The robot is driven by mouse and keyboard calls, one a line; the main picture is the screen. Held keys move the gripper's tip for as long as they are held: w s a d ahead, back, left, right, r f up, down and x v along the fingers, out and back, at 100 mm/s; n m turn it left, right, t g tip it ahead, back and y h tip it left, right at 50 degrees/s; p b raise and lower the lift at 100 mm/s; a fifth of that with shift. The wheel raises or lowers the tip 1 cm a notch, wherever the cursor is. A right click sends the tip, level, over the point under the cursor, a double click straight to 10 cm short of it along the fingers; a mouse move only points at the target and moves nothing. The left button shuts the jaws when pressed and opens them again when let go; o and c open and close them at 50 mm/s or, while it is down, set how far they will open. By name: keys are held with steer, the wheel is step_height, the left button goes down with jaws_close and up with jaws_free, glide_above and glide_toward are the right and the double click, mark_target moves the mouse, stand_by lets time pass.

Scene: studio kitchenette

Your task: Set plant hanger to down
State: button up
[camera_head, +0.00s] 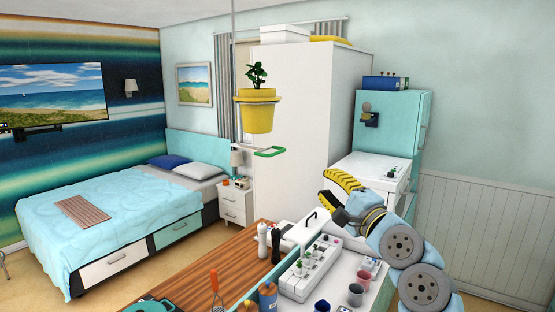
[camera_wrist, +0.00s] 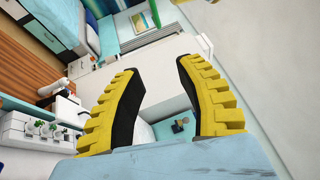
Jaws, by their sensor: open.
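The plant hanger hangs from a thin white rod (camera_head: 233,55) and carries a yellow pot (camera_head: 257,115) with a small green plant (camera_head: 257,76). Below the pot is a green loop handle (camera_head: 270,152). My gripper (camera_head: 335,190) is to the right of the handle and lower in the head view, apart from it. In the wrist view my gripper (camera_wrist: 160,95) has its two yellow, black-padded fingers spread, with nothing between them. I cannot make out the pot or the handle in the wrist view.
A tall white cabinet (camera_head: 295,125) stands behind the hanger. Below are a wooden counter (camera_head: 215,262) and a white planter box (camera_head: 310,268) with small seedlings, near several cups. A bed (camera_head: 110,215) is at the left. The air around the handle looks clear.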

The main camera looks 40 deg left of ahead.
steer(key=s+a+n+g, duration=0.1)
steer(key=s, duration=0.1)
steer(key=p, duration=0.3)
glide_toward(278, 153)
steer(key=x, duration=1)
steer(key=shift+w+a, duration=0.15)
steer(key=shift+a, duration=0.1)
jaws_close()
